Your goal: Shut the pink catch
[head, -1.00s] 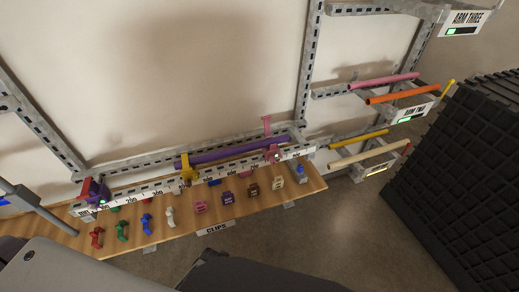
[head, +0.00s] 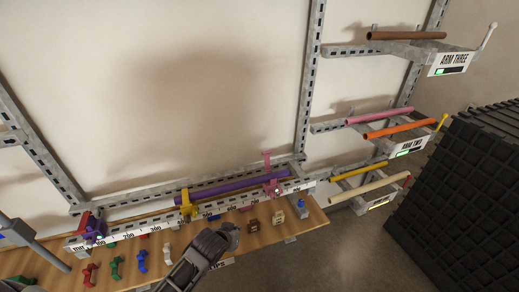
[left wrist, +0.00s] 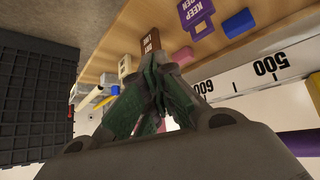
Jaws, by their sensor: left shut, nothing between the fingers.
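The pink catch (head: 275,189) sits near the right end of the white ruler rail, at the right end of the purple pipe (head: 232,188). Its pink lever (head: 267,162) stands up above the pipe. My left gripper (head: 231,235) is shut and empty, over the wooden shelf, in front of and below the pink catch and apart from it. In the left wrist view my shut fingers (left wrist: 150,95) point at the shelf and rail; small pink patches show beside them, but I cannot tell which belongs to the catch. My right gripper is not in view.
Several coloured clips stand on the wooden shelf (head: 316,214). Rack arms with pipes and a black grid panel (head: 455,190) are at right.

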